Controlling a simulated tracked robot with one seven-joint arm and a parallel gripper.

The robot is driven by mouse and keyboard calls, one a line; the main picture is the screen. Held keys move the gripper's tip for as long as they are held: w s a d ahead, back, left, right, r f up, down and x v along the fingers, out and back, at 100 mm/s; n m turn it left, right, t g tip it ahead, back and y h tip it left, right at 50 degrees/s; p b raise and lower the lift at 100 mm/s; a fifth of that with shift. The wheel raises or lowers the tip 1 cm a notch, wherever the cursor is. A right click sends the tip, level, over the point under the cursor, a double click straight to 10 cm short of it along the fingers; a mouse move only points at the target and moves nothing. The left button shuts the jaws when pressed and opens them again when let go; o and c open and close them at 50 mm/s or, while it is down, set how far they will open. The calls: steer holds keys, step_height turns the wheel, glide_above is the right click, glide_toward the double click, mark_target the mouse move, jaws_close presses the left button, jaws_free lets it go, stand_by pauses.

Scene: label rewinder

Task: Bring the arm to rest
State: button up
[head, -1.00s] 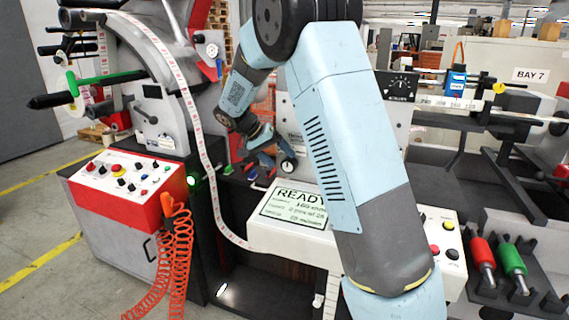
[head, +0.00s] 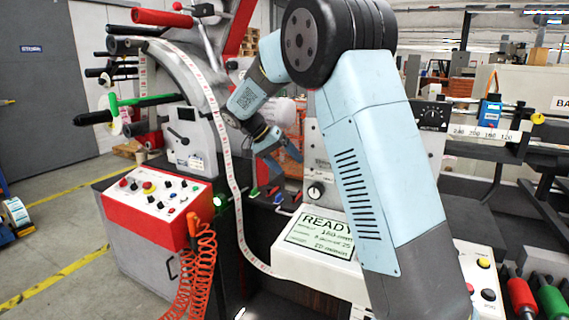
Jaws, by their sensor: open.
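My arm, light blue and grey, rises from the lower right of the head view and bends over at a black joint near the top. My gripper (head: 283,158) is at its far end, in front of the label rewinder (head: 190,148). It is small in the picture, with its fingers apart, and nothing shows between them. The white label web (head: 229,165) runs down to the left of the gripper. I cannot tell how far the gripper is from the machine parts behind it.
A red-edged control panel (head: 158,200) stands at left, with a coiled orange hose (head: 200,265) beside it. A white display box reading READY (head: 320,240) lies below the gripper. Red (head: 519,296) and green (head: 550,298) handled tools sit at lower right. Open floor lies at far left.

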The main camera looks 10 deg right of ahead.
steer(key=s+d+r+n+t+y, duration=0.1)
steer(key=s+d+r+n+y, duration=0.25)
steer(key=s, duration=0.55)
steer(key=s+d+r+m+t+y, duration=0.15)
steer(key=s+d+r, duration=0.35)
steer(key=s, duration=0.5)
steer(key=s+d+f+n+t+y, duration=0.1)
steer(key=s+f+n, duration=0.1)
steer(key=s, duration=0.7)
steer(key=s+d+f+n+t+y, duration=0.1)
steer(key=s+f+t+y, duration=0.1)
steer(key=s, duration=0.7)
steer(key=shift+s+n, duration=0.35)
steer(key=shift+n, duration=0.05)
